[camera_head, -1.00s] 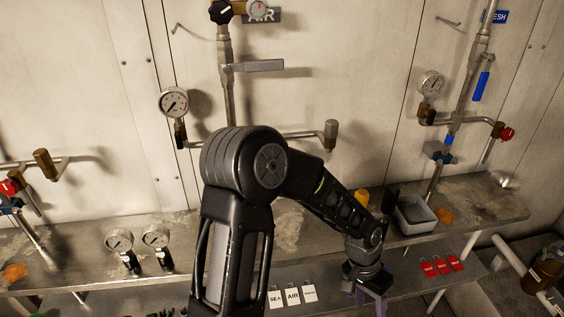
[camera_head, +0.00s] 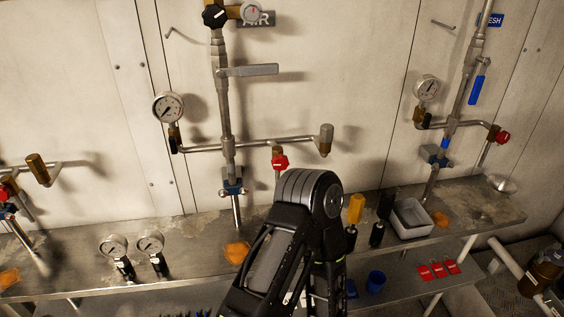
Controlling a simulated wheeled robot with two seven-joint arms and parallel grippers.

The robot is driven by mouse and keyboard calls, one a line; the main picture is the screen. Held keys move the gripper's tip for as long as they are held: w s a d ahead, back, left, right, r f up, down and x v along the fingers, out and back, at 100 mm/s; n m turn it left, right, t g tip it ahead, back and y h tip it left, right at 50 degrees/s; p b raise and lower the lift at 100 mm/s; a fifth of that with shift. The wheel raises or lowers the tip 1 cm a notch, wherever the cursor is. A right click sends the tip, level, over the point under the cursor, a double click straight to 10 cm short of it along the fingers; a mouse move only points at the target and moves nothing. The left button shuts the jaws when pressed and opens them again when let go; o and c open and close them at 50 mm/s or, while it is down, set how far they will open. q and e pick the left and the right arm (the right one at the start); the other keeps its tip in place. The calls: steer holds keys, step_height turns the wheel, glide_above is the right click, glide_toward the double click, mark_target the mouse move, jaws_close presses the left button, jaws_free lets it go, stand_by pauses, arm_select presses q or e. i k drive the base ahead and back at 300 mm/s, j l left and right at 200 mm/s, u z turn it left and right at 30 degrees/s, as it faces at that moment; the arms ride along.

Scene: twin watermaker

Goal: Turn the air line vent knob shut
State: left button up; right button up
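The air line (camera_head: 221,100) is a vertical steel pipe in the middle of the wall, beside a partly covered AIR sign (camera_head: 262,19). A red knob (camera_head: 280,162) sits on a brass fitting under its side branch, just above my arm. A black knob (camera_head: 214,16) is at the top of the line, beside a small gauge. I cannot tell from the markings which is the vent knob, or how far either is turned. One of my arms rises from the bottom centre, its elbow below the red knob. Neither gripper shows.
A steel shelf (camera_head: 190,240) runs along the wall. It carries two loose gauges, a yellow cylinder (camera_head: 355,208), dark cylinders and a grey bin (camera_head: 411,217). A grey lever handle (camera_head: 249,70) and a pressure gauge (camera_head: 168,107) stick out from the air line. Red tags (camera_head: 438,268) lie lower right.

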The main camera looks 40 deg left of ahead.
mark_target(280, 163)
steer(key=i+j+u, duration=0.1)
steer(key=i, duration=0.35)
steer(key=u, duration=1.75)
